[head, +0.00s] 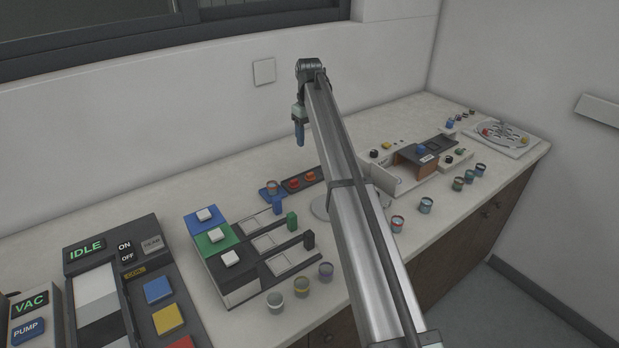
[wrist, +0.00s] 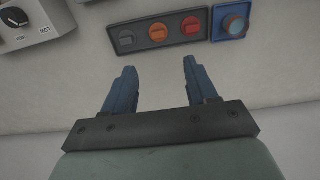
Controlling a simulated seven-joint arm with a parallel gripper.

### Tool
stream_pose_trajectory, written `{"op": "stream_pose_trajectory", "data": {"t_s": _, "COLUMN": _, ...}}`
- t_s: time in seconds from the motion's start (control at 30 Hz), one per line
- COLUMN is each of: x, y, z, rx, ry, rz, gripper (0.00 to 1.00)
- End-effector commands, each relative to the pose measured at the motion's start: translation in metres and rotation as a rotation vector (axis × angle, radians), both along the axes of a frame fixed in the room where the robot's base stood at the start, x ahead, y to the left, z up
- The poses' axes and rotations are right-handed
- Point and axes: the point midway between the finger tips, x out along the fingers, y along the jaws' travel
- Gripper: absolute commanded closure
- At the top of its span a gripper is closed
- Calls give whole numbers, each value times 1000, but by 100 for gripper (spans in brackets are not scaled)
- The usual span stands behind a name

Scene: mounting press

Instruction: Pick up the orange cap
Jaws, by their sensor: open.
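The orange cap (wrist: 158,31) sits in the middle slot of a dark tray (wrist: 139,47) in the wrist view, between a grey cap (wrist: 126,37) and a red cap (wrist: 190,25). In the head view the orange cap (head: 309,177) shows small on the counter, beside my arm. My gripper (wrist: 160,70) is open and empty, its two blue fingers apart. The orange cap lies beyond the fingertips in the wrist view, roughly in line with the gap between them. In the head view my gripper (head: 299,138) hangs above the counter, fingers pointing down.
A blue holder with a round cup (wrist: 234,24) adjoins the tray's red-cap end. A grey box with a black knob (wrist: 16,17) is at the wrist view's upper left. In the head view, a press panel (head: 110,250) and several small cups (head: 302,287) stand on the counter.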

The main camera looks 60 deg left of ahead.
Motion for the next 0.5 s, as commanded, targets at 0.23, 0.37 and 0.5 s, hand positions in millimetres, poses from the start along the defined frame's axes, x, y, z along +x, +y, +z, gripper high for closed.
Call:
{"op": "stream_pose_trajectory", "data": {"t_s": 0.23, "x": 1, "y": -2, "z": -24, "rx": -5, "ry": 2, "rz": 1, "gripper": 43}}
{"op": "stream_pose_trajectory", "data": {"t_s": 0.37, "x": 1, "y": -2, "z": -46, "rx": -4, "ry": 1, "rz": 1, "gripper": 43}}
{"op": "stream_pose_trajectory", "data": {"t_s": 0.5, "x": 1, "y": -2, "z": -69, "rx": -4, "ry": 2, "rz": 1, "gripper": 43}}
